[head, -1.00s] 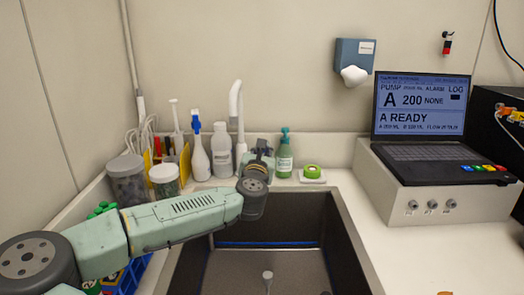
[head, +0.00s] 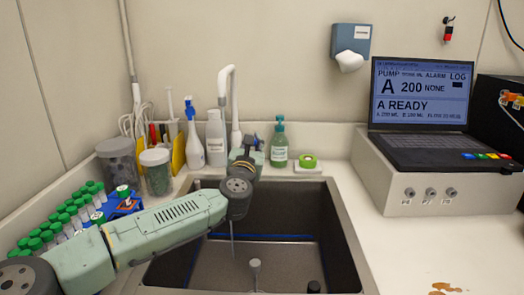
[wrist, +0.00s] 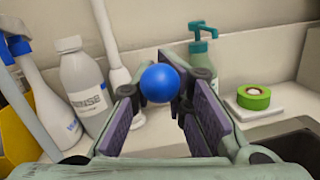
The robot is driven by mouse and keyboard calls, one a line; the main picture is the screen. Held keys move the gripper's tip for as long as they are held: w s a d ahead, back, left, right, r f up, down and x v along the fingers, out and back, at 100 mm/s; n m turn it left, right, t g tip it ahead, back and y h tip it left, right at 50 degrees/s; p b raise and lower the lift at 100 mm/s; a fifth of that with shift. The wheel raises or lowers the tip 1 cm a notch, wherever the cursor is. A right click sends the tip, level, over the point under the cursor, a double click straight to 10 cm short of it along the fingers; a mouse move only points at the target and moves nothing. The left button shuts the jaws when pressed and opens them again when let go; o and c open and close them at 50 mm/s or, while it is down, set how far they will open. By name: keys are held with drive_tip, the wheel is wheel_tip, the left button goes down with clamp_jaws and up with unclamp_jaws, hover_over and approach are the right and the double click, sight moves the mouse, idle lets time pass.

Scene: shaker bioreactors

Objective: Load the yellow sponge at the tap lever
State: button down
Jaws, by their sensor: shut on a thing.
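My gripper (head: 249,146) is above the back edge of the sink, in front of the white tap (head: 227,95). In the wrist view, my gripper (wrist: 160,90) is closed around a smooth blue ball (wrist: 160,83) between its dark pads. Whether the ball belongs to a larger thing is hidden. A thin rod (head: 232,240) shows below my wrist in the head view; I cannot tell if it joins the ball. I cannot make out a yellow sponge. A yellow holder (head: 179,155) stands behind the jars. The tap lever is not clear in either view.
The sink (head: 300,215) lies below the gripper. A green soap bottle (head: 279,147), a rinse bottle (head: 216,140) and green tape (head: 307,161) stand along its back. Lidded jars (head: 157,172) and a green-capped tube rack (head: 125,205) are left. A laptop (head: 420,110) is right.

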drive_tip(key=shift+s+f+b, duration=0.15)
drive_tip(key=shift+f+b, duration=0.1)
drive_tip(key=shift+b, duration=0.1)
drive_tip(key=shift+r, duration=0.1)
drive_tip(key=c, duration=1.7)
unclamp_jaws()
drive_tip(key=shift+s+r, duration=0.1)
drive_tip(key=shift+o, duration=0.2)
drive_tip(key=shift+s+a, duration=0.1)
drive_tip(key=shift+s, duration=0.25)
drive_tip(key=s+a+f, duration=0.1)
drive_tip(key=s+f, duration=0.1)
drive_tip(key=s, duration=0.9)
